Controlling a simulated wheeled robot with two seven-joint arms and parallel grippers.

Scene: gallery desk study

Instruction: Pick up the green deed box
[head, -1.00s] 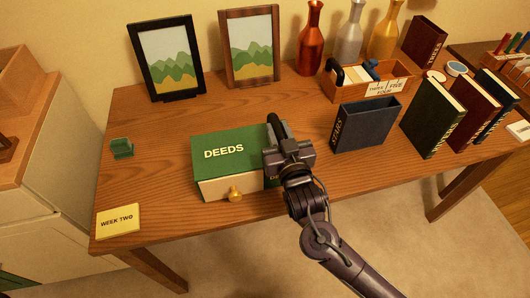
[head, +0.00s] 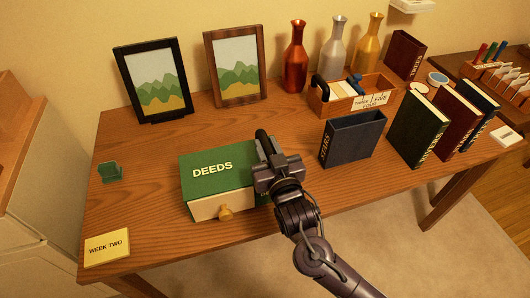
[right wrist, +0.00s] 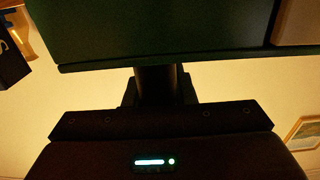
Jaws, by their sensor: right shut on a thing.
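The green deed box (head: 205,185), labelled DEEDS, is at the front middle of the wooden desk. Its front is a cream drawer with a gold knob (head: 224,212). My right gripper (head: 266,153) is shut on the box's right end, hiding part of that end. In the right wrist view the box's dark green side (right wrist: 150,25) fills the top, close against the gripper. The box looks level; I cannot tell any gap between it and the desk. My left gripper is not in view.
A dark STARS box (head: 352,140) and upright books (head: 418,130) stand to the right. Picture frames (head: 152,80), bottles (head: 295,60) and a wooden card tray (head: 320,98) are behind. A WEEK TWO card (head: 106,246) and a small green stand (head: 110,172) are at left.

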